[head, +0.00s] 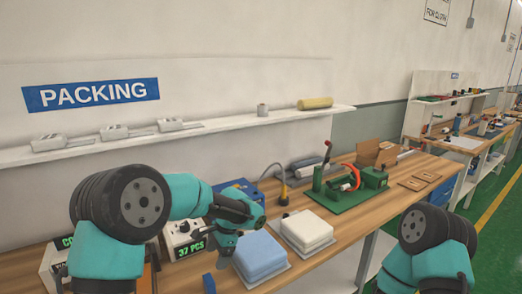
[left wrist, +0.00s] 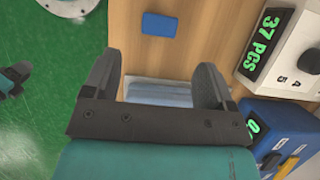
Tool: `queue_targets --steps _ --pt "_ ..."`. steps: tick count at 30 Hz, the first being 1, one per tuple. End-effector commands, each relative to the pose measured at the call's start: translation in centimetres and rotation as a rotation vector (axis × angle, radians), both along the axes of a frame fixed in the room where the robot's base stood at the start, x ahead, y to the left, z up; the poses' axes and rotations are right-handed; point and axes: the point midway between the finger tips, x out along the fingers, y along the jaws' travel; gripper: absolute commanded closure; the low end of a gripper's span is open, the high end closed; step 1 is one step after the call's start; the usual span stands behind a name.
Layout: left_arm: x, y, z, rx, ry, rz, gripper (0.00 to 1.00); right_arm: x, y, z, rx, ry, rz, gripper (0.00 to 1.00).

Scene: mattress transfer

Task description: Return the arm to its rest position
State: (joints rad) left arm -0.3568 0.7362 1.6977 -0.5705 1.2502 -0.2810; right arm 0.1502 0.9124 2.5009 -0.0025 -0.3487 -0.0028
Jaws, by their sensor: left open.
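A blue mattress (head: 261,253) lies on a white base on the wooden bench, left of a white mattress (head: 307,229) on its own pale base. My left gripper (head: 232,213) is above the bench, just behind and left of the blue mattress, with nothing seen in its jaws. In the left wrist view its two dark fingers (left wrist: 157,75) stand wide apart. Part of a blue surface with a white border (left wrist: 158,92) shows between them, partly hidden by the gripper body. My right arm is at the lower right of the head view; its gripper is out of view.
A counter reading "37 PCS" (head: 188,243) stands left of my left gripper. A blue box (head: 240,187) is behind it. A small blue block (head: 209,284) lies near the front edge. A green fixture with a red lever (head: 345,188) stands farther right. A shelf (head: 230,122) runs along the wall.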

Motion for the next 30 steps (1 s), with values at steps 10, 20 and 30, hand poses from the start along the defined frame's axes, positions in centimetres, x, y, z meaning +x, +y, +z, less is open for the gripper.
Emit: queue_targets --steps 10,20,30 --pt "-1.3 2.0 -5.5 0.003 0.01 0.003 0.22 0.0 0.0 0.0 0.0 0.0 0.0 0.45" --pt "-2.3 3.6 -10.2 0.002 0.008 0.001 0.22 0.0 0.0 0.0 0.0 0.0 0.0 0.45" --pt "-2.6 3.7 -7.3 0.001 0.004 0.002 0.22 0.0 0.0 0.0 0.0 0.0 0.0 0.45"
